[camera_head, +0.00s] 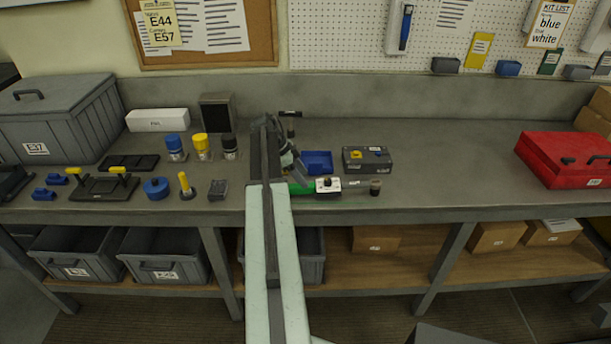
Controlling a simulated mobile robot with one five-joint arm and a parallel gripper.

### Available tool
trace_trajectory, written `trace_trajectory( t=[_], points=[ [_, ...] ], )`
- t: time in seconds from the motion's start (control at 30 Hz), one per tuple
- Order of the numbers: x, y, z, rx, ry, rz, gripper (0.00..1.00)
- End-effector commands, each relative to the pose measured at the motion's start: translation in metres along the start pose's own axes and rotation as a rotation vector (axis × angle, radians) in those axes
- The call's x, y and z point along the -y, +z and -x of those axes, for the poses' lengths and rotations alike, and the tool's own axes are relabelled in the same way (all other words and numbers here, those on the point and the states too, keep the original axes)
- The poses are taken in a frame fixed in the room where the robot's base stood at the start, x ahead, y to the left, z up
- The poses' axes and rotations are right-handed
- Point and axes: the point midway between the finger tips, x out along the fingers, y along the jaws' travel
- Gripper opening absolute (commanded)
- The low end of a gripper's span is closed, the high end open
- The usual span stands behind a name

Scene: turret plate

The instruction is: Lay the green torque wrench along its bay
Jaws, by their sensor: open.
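The green torque wrench (302,188) lies near the front edge of the bench, just right of my arm. Its green part shows at the left, and a thin shaft seems to run right toward a dark round piece (376,187). A white block with a black knob (328,185) sits over or against its middle; I cannot tell which. My gripper (292,163) is open above the bench, just behind the green part and left of the blue tray. My arm hides part of this area. I cannot make out the wrench's bay.
A blue tray (317,162) and a grey box with a yellow knob (367,159) stand behind the wrench. Blue, yellow and black jars (202,147) and small fixtures fill the left. A red case (566,160) stands far right. The bench between the grey box and red case is clear.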

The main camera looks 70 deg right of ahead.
Motion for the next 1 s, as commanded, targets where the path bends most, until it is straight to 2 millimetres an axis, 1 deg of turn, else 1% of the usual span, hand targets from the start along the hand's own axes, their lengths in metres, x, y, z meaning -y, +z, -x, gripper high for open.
trace_trajectory(
  t=[0.03,0.2,0.3,0.4,0.7,0.77,0.83,0.87,0.97,1.0],
  points=[
    [0.0,-0.006,0.023,0.0,-0.001,0.002,0.53],
    [0.001,-0.006,0.066,0.0,-0.001,0.001,0.53],
    [0.001,-0.005,0.084,0.0,-0.001,0.002,0.53],
    [0.0,-0.003,0.092,0.0,0.0,0.001,0.53],
    [0.0,0.0,0.09,0.0,0.0,0.0,0.53],
    [-0.002,0.004,0.092,0.003,-0.004,0.017,0.53],
    [-0.01,0.027,0.103,0.017,-0.022,0.097,0.53],
    [-0.017,0.043,0.111,0.029,-0.034,0.157,0.53],
    [-0.056,0.123,0.149,0.077,-0.104,0.473,0.53],
    [-0.079,0.16,0.167,0.097,-0.14,0.632,0.53]
  ],
)
